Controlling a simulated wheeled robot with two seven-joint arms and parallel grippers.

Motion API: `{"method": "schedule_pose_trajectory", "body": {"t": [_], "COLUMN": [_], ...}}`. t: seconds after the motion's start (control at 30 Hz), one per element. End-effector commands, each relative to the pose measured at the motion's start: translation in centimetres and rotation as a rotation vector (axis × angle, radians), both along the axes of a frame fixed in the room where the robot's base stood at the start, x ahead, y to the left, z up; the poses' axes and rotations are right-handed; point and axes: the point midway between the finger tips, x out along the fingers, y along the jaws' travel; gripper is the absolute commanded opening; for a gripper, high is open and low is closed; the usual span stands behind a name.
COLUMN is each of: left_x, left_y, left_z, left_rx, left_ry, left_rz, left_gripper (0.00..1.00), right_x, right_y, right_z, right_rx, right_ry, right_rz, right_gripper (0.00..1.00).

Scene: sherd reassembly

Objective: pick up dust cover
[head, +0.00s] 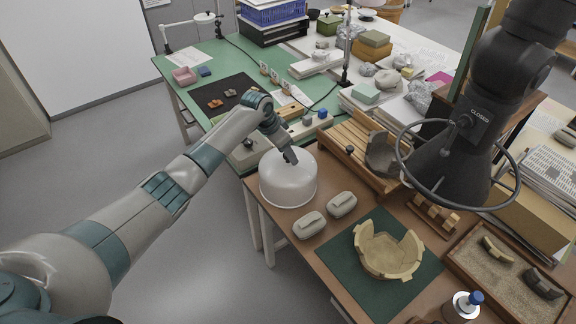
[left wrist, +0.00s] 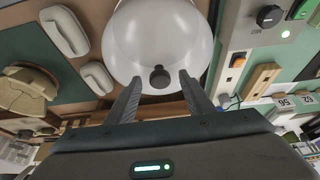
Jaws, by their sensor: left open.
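The dust cover (head: 288,182) is a whitish, translucent dome standing on the brown bench top near its left corner. It also fills the upper middle of the left wrist view (left wrist: 158,35), with a dark round knob (left wrist: 159,77) on it. My left gripper (head: 290,157) is over the dome's top in the head view. In the left wrist view its two fingers (left wrist: 160,80) are apart, one on each side of the knob, not closed on it. I cannot tell whether they touch the cover. My right gripper is out of view.
Two grey-beige blocks (head: 326,215) lie right of the cover. A partly rebuilt bowl (head: 388,254) sits on a green mat (head: 345,268). A wooden slatted rack (head: 345,150) stands behind. A dark hood (head: 455,175) marked CLOSED hangs at the right. A control box (head: 250,157) is left of the cover.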

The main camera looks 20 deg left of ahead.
Motion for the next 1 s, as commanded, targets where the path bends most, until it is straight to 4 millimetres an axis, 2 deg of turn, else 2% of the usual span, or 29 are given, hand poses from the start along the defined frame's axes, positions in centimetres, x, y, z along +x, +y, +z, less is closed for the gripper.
{"method": "schedule_pose_trajectory", "body": {"t": [0.43,0.63,1.0], "left_x": [0.01,0.01,0.07], "left_y": [0.0,0.01,-0.01], "left_z": [-0.04,-0.03,0.17], "left_rx": [0.0,0.0,0.0], "left_ry": [0.0,0.0,-0.002], "left_rz": [0.0,0.0,-0.001], "left_gripper": [0.48,0.0,0.0], "right_x": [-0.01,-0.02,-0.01], "right_y": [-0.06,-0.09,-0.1], "right_z": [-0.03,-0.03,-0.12], "right_rx": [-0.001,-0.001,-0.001], "right_ry": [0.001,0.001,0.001], "right_rz": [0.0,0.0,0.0], "right_gripper": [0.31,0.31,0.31]}}
